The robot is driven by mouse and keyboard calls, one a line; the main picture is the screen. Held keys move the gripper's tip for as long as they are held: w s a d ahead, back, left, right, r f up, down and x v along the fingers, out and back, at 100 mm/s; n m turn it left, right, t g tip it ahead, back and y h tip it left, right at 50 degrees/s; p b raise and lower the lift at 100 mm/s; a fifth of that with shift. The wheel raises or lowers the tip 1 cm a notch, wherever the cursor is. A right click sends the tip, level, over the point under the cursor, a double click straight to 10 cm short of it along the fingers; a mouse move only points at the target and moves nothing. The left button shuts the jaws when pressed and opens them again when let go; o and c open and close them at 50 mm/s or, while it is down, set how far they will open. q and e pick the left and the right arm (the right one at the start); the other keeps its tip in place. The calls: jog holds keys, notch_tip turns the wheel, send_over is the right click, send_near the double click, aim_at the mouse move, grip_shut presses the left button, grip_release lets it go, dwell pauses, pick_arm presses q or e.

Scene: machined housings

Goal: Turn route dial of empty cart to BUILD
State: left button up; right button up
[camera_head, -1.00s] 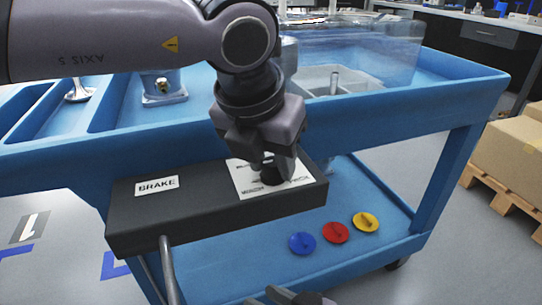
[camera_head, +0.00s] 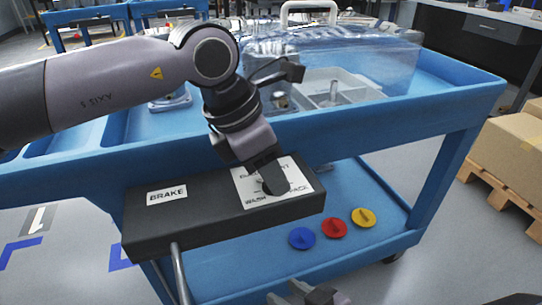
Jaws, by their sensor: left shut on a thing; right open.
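The blue cart (camera_head: 400,118) carries a dark control box (camera_head: 160,228) on its near side. A white label plate (camera_head: 247,189) on the box surrounds the route dial, a dark knob mostly hidden by my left gripper. The lettering at the plate's lower edge looks like WASH and PACK; the upper lettering is partly covered, and the dial's pointer is not clear. My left gripper (camera_head: 272,184) reaches down from the upper left, tilted, and is shut on the dial. My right gripper (camera_head: 307,294) shows only partly at the bottom edge, open and apart from the box.
A BRAKE label (camera_head: 166,195) and a metal lever (camera_head: 181,274) are at the box's left. Blue (camera_head: 302,238), red (camera_head: 333,228) and yellow (camera_head: 363,217) discs lie on the lower shelf. A clear-covered bin (camera_head: 345,70) stands on top. Cartons (camera_head: 510,140) sit on a pallet at right.

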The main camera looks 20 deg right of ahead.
pick_arm(q)
jog(key=shift+m+g+p, duration=0.6)
jog(key=shift+m+p, duration=0.35)
jog(key=shift+m, duration=0.55)
pick_arm(e)
jog(key=shift+s+d+r+n+h, duration=0.15)
jog(key=shift+d+r+h, duration=0.1)
jog(key=shift+d, duration=0.2)
jog(key=shift+s+d+r+n+h, duration=0.15)
jog(key=shift+d+r+h, duration=0.1)
jog(key=shift+d, duration=0.15)
pick_arm(q)
jog(key=shift+w, duration=0.1)
pick_arm(e)
jog(key=shift+d, duration=0.1)
pick_arm(q)
jog(key=o, duration=1)
jog(key=shift+a+r, duration=0.15)
jog(key=shift+r, duration=0.2)
jog(key=p+v, duration=0.1)
jog(key=v, duration=0.4)
jog(key=shift+r, duration=0.1)
jog(key=shift+w+a+r, duration=0.1)
jog(key=shift+a+r, duration=0.15)
jog(key=shift+r, duration=0.25)
pick_arm(e)
jog(key=shift+s+d+f, duration=0.3)
jog(key=shift+d+f, duration=0.15)
jog(key=shift+d, duration=0.1)
